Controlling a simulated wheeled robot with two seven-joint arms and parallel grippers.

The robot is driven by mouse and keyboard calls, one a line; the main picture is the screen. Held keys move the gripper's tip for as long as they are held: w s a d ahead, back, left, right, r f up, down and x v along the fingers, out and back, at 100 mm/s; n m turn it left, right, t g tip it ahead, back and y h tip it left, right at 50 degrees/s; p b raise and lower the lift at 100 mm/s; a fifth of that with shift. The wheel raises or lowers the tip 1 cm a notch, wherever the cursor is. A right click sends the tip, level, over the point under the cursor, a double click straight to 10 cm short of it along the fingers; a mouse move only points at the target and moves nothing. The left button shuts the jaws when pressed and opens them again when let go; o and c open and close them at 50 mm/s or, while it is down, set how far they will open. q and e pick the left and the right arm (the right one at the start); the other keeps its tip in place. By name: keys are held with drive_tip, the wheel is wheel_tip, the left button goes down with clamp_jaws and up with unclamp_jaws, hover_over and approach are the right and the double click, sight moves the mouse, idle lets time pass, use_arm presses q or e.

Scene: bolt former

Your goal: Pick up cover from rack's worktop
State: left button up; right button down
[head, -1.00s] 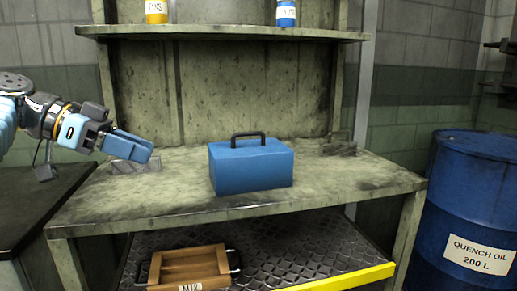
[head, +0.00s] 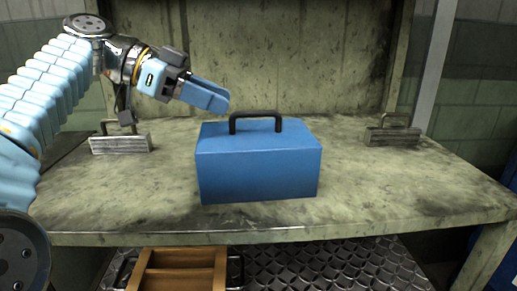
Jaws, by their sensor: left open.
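The cover (head: 258,168) is a blue box-shaped piece with a black arched handle (head: 256,115) on top. It sits upright on the middle of the rack's worktop (head: 390,190), a stained greenish metal surface. My left gripper (head: 212,99) reaches in from the left, with light-blue fingers pointing right and slightly down. It is open and appears empty, up and to the left of the handle in the picture. The fingers show edge-on, so the gap between them is hard to see. I see no contact with the cover. My right gripper is not in view.
Grey metal blocks with handles stand on the worktop at left (head: 120,145) and right (head: 392,137). Below is a diamond-plate lower shelf (head: 330,268) with a wooden box (head: 178,272). A back panel (head: 300,55) rises behind. The worktop right of the cover is mostly clear.

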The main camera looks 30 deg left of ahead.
sight(256, 114)
use_arm(q)
drive_tip(key=x, duration=0.7)
drive_tip(key=shift+w+d, duration=0.3)
clamp_jaws()
